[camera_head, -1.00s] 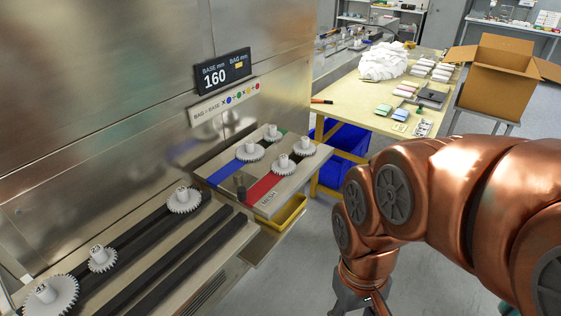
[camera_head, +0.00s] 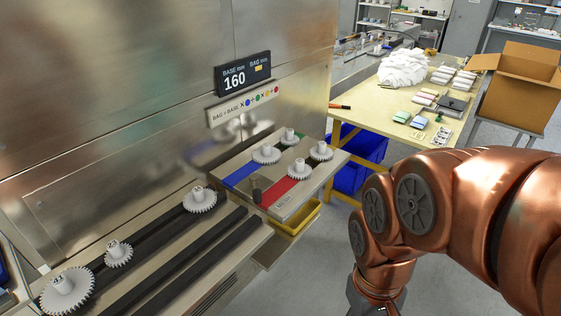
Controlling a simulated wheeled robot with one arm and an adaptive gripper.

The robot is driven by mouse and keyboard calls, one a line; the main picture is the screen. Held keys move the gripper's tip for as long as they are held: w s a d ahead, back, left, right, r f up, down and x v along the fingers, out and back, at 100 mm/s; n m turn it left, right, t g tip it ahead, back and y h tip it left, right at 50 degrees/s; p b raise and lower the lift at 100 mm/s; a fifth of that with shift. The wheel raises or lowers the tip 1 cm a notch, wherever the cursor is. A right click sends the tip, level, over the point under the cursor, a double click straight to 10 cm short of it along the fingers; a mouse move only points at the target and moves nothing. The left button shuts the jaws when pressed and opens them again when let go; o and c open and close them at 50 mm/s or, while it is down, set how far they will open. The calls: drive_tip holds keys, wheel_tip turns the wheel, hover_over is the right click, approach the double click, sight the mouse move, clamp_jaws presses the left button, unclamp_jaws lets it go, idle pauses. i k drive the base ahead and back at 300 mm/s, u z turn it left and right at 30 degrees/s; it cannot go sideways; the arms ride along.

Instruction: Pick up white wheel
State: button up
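Several white toothed wheels with hubs are in view; I cannot tell which one the task means. On the lower ledge stand a large wheel (camera_head: 66,292) at the front left, a small wheel (camera_head: 118,255) and a medium wheel (camera_head: 200,201). On the metal plate behind are a wheel (camera_head: 266,154) by the blue strip, a wheel (camera_head: 299,173) by the red strip, a wheel (camera_head: 289,138) at the back and a wheel (camera_head: 321,152) at the right. My gripper (camera_head: 376,308) is at the bottom edge, right of the ledge, mostly cut off and apart from every wheel. Its fingertips are not visible.
A steel machine wall with a display (camera_head: 243,74) reading 160 rises behind the ledge. A yellow tray (camera_head: 297,222) sits under the metal plate (camera_head: 284,210). A yellow table (camera_head: 372,101) with white cloth, blue bins (camera_head: 362,146) and a cardboard box (camera_head: 517,85) stand beyond. Open floor lies between.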

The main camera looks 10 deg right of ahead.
sight(299, 170)
drive_tip(key=u, duration=0.45)
drive_tip(key=k, duration=0.55)
drive_tip(key=u, duration=0.85)
drive_tip(key=i, duration=0.95)
drive_tip(key=z, duration=0.5)
